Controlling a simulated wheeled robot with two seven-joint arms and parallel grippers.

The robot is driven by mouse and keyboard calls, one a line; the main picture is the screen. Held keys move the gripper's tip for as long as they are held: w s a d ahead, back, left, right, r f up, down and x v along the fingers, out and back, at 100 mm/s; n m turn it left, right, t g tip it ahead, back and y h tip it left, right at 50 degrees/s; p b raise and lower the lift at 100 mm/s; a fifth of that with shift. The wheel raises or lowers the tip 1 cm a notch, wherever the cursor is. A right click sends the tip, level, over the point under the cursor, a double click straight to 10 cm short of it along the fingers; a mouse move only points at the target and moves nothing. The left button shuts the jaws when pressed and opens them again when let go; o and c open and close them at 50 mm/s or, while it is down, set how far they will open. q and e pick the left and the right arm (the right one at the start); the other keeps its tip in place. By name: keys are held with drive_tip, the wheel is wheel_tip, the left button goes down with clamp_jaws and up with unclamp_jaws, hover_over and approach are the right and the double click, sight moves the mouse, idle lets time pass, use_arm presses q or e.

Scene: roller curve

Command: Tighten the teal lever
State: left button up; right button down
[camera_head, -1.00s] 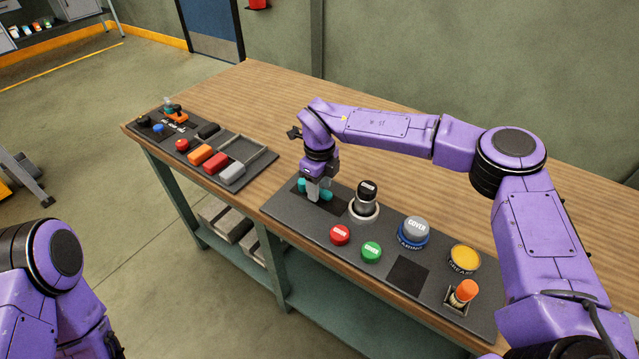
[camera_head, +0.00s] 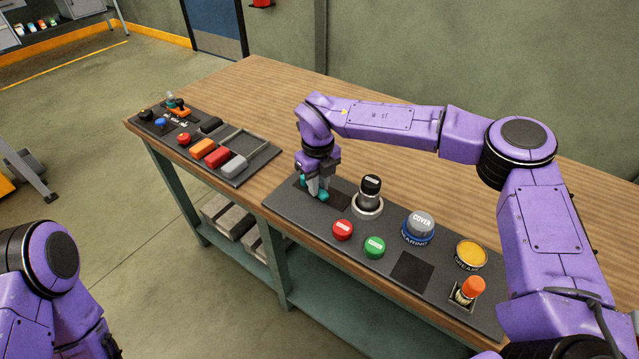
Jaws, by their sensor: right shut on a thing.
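The teal lever (camera_head: 323,196) is at the left end of the near dark panel (camera_head: 285,207). Only small teal parts of it show around my fingers. My right gripper (camera_head: 316,190) points down from above and is shut on the lever. The purple wrist and fingers hide most of the lever, so its exact angle is hard to tell. My left arm shows at the lower left edge, but its gripper is out of the picture.
Close to the right gripper stands a black-topped knob (camera_head: 369,194). A second panel (camera_head: 232,178) lies left. The table's back (camera_head: 250,90) is clear.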

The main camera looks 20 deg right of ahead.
drive_tip(key=m, duration=0.1)
drive_tip(key=a+m+b, duration=0.1)
drive_tip(key=m, duration=0.1)
drive_tip(key=shift+s+a+f+b, duration=0.1)
drive_tip(key=shift+a+f+b, duration=0.1)
drive_tip(key=shift+f+b, duration=0.1)
drive_tip(key=a+m+b, duration=0.1)
drive_tip(key=m, duration=0.1)
drive_tip(key=a+m+b, duration=0.1)
drive_tip(key=m+b, duration=0.2)
drive_tip(key=w+a+m, duration=0.1)
drive_tip(key=m, duration=0.1)
drive_tip(key=m+b, duration=0.1)
drive_tip(key=shift+w+a+m+b, duration=0.15)
drive_tip(key=shift+a+m+b, duration=0.15)
drive_tip(key=shift+a+b, duration=0.1)
drive_tip(key=shift+w+a+r+m+b, duration=0.1)
drive_tip(key=shift+w+a+m+b, duration=0.2)
drive_tip(key=shift+m, duration=0.4)
drive_tip(key=shift+w+a+m+b, duration=0.15)
drive_tip(key=shift+m+b, duration=0.25)
drive_tip(key=shift+m, duration=0.3)
drive_tip(key=shift+d, duration=0.1)
drive_tip(key=c, duration=1.2)
unclamp_jaws()
drive_tip(key=shift+o, duration=1)
drive_tip(key=shift+w+d, duration=0.1)
drive_tip(key=shift+w, duration=0.05)
wheel_tip(320, 180, up, 10)
drive_tip(key=shift+r, duration=0.25)
